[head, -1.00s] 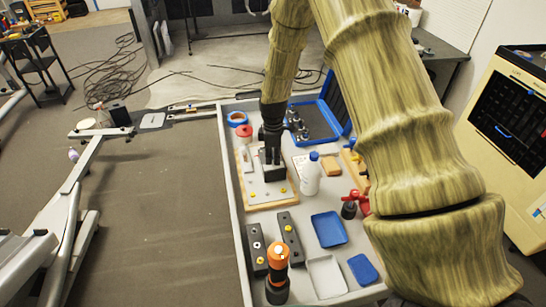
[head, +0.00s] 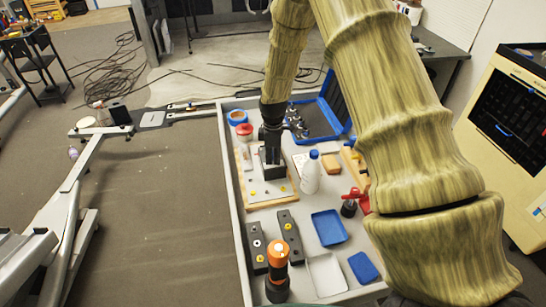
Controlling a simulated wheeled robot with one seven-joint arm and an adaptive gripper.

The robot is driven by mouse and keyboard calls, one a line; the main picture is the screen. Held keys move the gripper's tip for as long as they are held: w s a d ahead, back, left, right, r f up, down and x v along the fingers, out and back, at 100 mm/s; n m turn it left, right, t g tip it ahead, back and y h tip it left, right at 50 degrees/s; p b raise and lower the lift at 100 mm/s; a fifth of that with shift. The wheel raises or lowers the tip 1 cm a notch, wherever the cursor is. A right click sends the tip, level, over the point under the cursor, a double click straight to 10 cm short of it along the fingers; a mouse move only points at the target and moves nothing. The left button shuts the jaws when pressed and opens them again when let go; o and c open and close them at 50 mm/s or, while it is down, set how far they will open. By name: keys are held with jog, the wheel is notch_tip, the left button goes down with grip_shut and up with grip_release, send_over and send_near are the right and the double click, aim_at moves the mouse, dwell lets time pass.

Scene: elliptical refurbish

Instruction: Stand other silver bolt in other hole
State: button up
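My gripper (head: 271,158) points down over a pale board with a wooden edge (head: 269,203). Its dark fingers are at a dark block with a light face (head: 273,171) that stands on the board. I cannot tell whether they touch it or hold a bolt. Small light and yellow spots lie on the board in front of the block; they are too small to tell bolts from holes. Two dark bars (head: 289,238) with yellow and white spots lie in front of the board. No silver bolt can be made out for certain.
The grey bench top holds an orange-and-black tool (head: 278,262), a white bottle with a blue cap (head: 311,173), a blue tray (head: 329,228), a white tray (head: 326,276) and a red-handled item (head: 355,197). An open blue case (head: 322,119) stands behind. My arm hides part of the right side.

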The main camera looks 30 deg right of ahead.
jog(key=o, duration=0.4)
jog(key=shift+o, duration=0.2)
notch_tip(320, 180, up, 12)
dwell(0.5)
dwell(0.4)
